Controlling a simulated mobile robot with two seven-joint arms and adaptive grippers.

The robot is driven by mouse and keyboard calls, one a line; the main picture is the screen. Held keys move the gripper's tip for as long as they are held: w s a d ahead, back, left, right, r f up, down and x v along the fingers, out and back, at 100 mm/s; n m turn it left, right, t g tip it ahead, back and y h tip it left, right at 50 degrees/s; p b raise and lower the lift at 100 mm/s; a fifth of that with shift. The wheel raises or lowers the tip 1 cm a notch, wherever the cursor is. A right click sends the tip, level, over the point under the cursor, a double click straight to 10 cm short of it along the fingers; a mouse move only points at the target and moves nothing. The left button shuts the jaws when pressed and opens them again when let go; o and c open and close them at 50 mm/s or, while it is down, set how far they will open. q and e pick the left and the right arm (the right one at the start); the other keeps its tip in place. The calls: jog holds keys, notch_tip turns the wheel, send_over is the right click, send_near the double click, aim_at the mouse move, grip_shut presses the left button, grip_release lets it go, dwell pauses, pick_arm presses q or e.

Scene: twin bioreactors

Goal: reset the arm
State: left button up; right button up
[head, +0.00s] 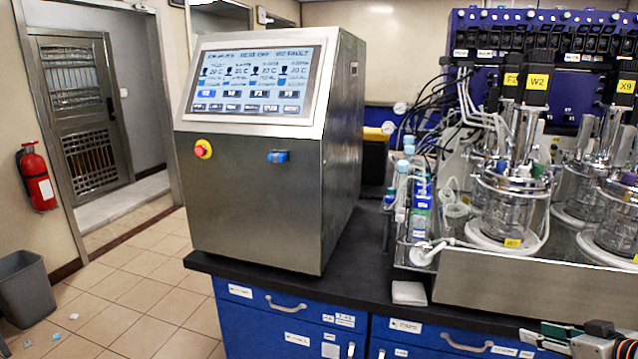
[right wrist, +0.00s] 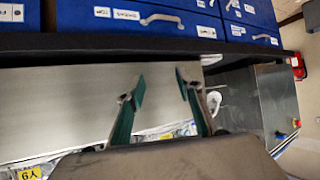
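My right gripper (head: 585,342) shows at the bottom right corner of the head view, partly cut off by the frame edge. It is in front of the blue drawers, near the counter's front edge. In the right wrist view its two green-padded fingers (right wrist: 160,88) stand apart with nothing between them. Behind them is the bare metal wall of the bioreactor tray (right wrist: 70,95). My left gripper and left arm are not in view.
A steel control cabinet (head: 265,205) with a screen stands on the black counter (head: 345,270). Glass bioreactor vessels (head: 510,205) stand at the right in a metal tray. A grey bin (head: 25,290) and a fire extinguisher (head: 37,178) are at the left. The tiled floor there is mostly clear.

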jog(key=s+a+f, duration=0.5)
jog(key=a+f, duration=0.1)
jog(key=f, duration=0.5)
jog(key=s+a+f+n, duration=0.1)
jog(key=s+a+f, duration=0.6)
jog(key=a, duration=0.4)
jog(key=s+a+f, duration=0.8)
jog(key=s+a, duration=0.1)
jog(key=a, duration=0.1)
jog(key=shift+a+f+n+y, duration=0.2)
jog(key=shift+a+n+y, duration=0.1)
jog(key=shift+a+n, duration=0.1)
